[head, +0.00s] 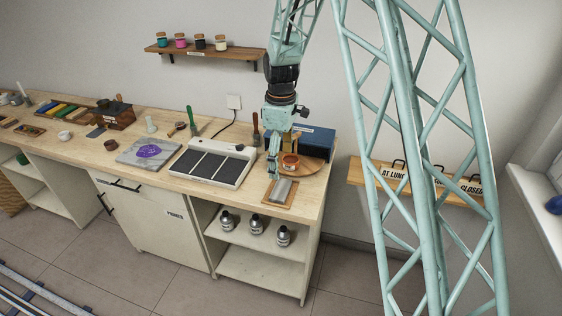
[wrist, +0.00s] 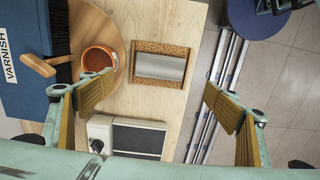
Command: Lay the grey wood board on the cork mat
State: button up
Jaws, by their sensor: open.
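The grey wood board (head: 283,190) lies on the cork mat (head: 268,199) near the right end of the counter. In the wrist view, the board (wrist: 160,67) looks like a smooth grey rectangle, with the speckled brown rim of the mat (wrist: 160,47) showing around it. The board appears flat and inside the mat's edges. My gripper (head: 275,163) is above and close to the mat in the head view. In the wrist view, my gripper (wrist: 158,92) has its two yellow-padded fingers wide apart, with nothing between them. The fingers are apart from the board.
A round wooden board (wrist: 117,72) with an orange pot (wrist: 99,59) stands close beside the mat. Behind it is a blue varnish box (head: 315,140). A white tray unit with dark panels (head: 213,163) lies to the left. The counter's edge is close to the mat.

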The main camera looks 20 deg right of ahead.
dwell(0.3)
jog(key=s+r+m+t, duration=0.2)
jog(key=s+r+m, duration=0.4)
jog(key=s+r, duration=1.9)
jog(key=s+r+m+t, duration=0.1)
jog(key=s+r+m, duration=0.1)
jog(key=s, duration=1)
jog(key=s+r+m, duration=0.3)
jog(key=s+r, duration=0.1)
jog(key=s, duration=0.8)
jog(key=shift+r+m+t, duration=0.2)
jog(key=shift+m+t, duration=0.1)
jog(key=shift+t, duration=0.1)
jog(key=shift+r, duration=0.1)
